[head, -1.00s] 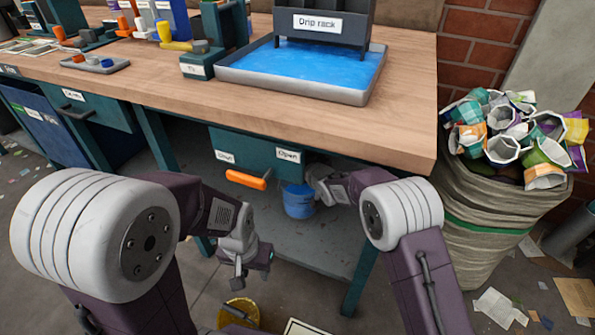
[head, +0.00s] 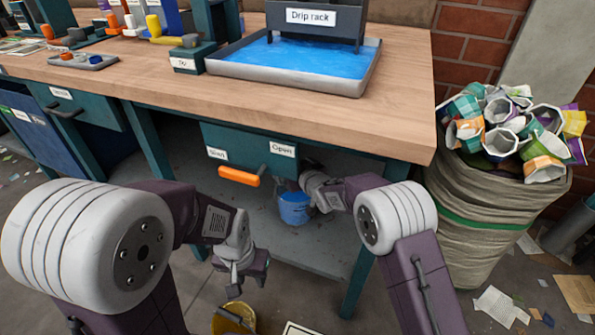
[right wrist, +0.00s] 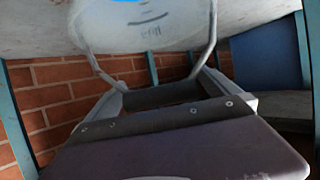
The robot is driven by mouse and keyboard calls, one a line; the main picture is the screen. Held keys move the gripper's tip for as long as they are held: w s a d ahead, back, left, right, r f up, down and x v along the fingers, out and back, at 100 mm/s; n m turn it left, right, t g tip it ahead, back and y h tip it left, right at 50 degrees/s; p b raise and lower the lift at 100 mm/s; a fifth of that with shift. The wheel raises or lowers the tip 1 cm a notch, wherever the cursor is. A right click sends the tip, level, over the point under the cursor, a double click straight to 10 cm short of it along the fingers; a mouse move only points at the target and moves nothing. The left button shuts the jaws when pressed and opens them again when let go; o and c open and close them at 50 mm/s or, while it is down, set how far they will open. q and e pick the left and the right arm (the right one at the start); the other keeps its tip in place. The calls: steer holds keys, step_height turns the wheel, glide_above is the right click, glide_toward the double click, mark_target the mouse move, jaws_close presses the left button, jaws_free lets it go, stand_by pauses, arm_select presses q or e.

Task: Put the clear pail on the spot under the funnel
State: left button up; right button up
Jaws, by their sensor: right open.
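A bluish pail (head: 294,209) stands under the workbench, below and right of the teal box with the orange lever (head: 239,177). In the right wrist view a pale, see-through pail (right wrist: 150,36) with a fill mark, blue at the frame's top edge, has a thin grey handle. My right gripper (head: 322,193) is beside the pail's right side in the head view. Its fingers (right wrist: 160,95) are apart, near the handle; contact is unclear. My left gripper (head: 248,275) hangs in front of the bench, empty, fingers apart. The funnel outlet and the spot cannot be made out.
A yellow pail (head: 235,320) is at the bottom edge, below my left gripper. The workbench (head: 300,120) overhangs the pail, and a bench leg (head: 356,285) stands to the right. A full sack (head: 490,220) stands at the far right.

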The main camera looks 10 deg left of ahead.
steer(key=p+v, duration=0.4)
steer(key=v, duration=0.8)
steer(key=shift+p, duration=0.35)
